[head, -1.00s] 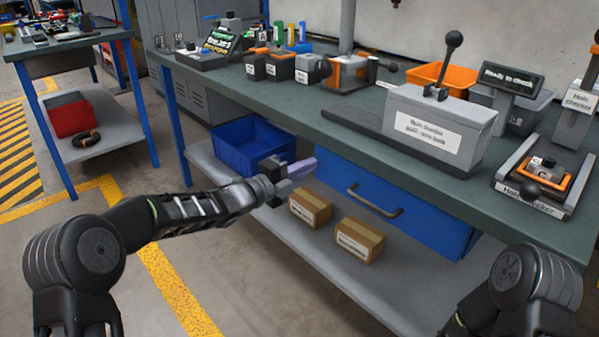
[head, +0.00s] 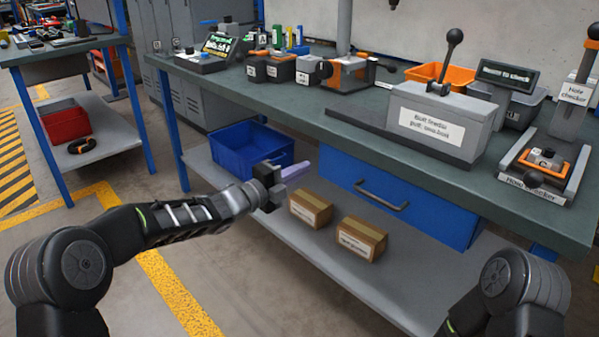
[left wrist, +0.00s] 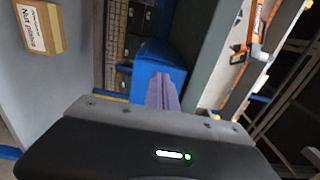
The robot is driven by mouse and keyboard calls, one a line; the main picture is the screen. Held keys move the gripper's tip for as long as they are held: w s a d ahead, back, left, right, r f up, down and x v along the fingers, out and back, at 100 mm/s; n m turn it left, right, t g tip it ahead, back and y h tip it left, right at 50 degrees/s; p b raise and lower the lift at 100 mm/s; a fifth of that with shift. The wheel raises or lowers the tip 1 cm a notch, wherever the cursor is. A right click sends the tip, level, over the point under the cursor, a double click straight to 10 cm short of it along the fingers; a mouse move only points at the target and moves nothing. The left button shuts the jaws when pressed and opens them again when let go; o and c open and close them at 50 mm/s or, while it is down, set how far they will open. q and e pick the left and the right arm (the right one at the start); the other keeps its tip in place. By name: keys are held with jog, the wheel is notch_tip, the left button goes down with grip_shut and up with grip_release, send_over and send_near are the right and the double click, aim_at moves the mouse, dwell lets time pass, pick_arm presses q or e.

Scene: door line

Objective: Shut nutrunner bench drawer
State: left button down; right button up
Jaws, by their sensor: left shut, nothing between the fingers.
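The blue drawer (head: 430,220) hangs under the green bench top in the head view, with a grey bar handle (head: 380,197) across its front. Its front lies close under the bench edge; I cannot tell how far it stands out. My left gripper (head: 297,171) is shut and empty, its pale purple fingers pointing right, left of the drawer and apart from the handle. The left wrist view shows the closed fingers (left wrist: 162,94) with a blue block, apparently the drawer (left wrist: 157,58), beyond them. My right gripper is out of view; only part of that arm shows.
The bench top (head: 300,105) holds a grey labelled box with a lever (head: 440,122) and a hole checker (head: 545,165). Two cartons (head: 361,239) and a blue bin (head: 250,150) stand on the lower shelf (head: 300,250). The floor before the bench is clear.

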pick_arm(q)
jog(key=p+v, duration=0.1)
jog(key=v, duration=0.9)
jog(key=shift+p, duration=0.35)
jog(key=shift+w, duration=0.1)
